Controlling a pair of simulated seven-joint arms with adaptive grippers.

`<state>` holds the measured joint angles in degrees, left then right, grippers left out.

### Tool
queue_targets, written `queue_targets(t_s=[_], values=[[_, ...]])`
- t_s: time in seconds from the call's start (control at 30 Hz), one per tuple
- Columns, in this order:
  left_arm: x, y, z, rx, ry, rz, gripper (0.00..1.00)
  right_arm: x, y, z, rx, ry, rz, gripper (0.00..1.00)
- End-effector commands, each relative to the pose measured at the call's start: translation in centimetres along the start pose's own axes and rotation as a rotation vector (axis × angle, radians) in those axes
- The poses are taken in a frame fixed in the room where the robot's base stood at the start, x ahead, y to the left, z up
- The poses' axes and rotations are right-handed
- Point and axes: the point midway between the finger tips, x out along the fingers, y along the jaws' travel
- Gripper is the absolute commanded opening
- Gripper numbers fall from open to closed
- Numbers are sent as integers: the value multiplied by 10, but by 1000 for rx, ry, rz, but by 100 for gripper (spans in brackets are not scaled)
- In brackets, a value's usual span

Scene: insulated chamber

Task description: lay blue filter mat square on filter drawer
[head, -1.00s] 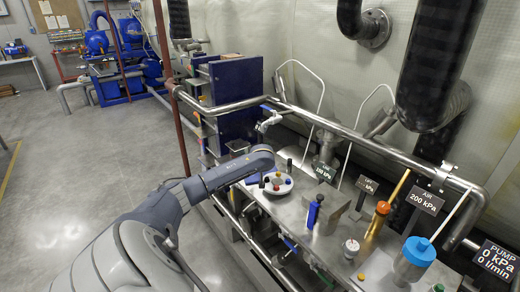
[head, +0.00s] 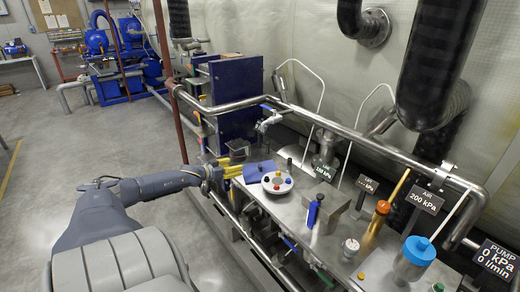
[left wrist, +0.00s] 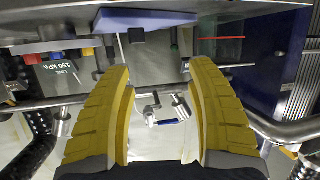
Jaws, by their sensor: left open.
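In the left wrist view, a pale blue slab (left wrist: 150,18) at the top looks like the same mat. My left gripper (head: 236,167), with yellow fingers, is just left of the mat, open and apart from it. In the left wrist view its fingers (left wrist: 160,70) are spread with nothing held between them. A small dark box (head: 238,146) behind the gripper may be the filter drawer; I cannot tell for sure. My right gripper is not in view.
A blue-handled tool (head: 314,211) and a steel block (head: 333,202) stand farther right. A tall blue cabinet (head: 235,90) stands beyond the gripper.

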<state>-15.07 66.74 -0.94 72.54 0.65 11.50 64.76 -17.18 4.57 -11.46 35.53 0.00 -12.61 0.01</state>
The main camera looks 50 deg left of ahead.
Motion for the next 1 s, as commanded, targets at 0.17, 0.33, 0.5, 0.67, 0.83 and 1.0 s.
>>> queue_targets(t_s=[0.17, 0.33, 0.5, 0.67, 0.83, 1.0], values=[[-18, 8, 2, 64, 8, 110, 57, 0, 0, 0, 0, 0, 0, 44], [-26, 12, 1, 90, 13, 162, 57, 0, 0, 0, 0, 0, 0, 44], [-22, 14, 1, 94, 16, 173, 57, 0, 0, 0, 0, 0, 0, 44], [-12, 16, 0, 95, 18, 172, 57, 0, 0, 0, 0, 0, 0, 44], [0, 18, 0, 93, 17, 172, 57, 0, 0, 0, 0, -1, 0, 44], [11, 20, 1, 93, 17, 172, 57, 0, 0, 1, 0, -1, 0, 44]])
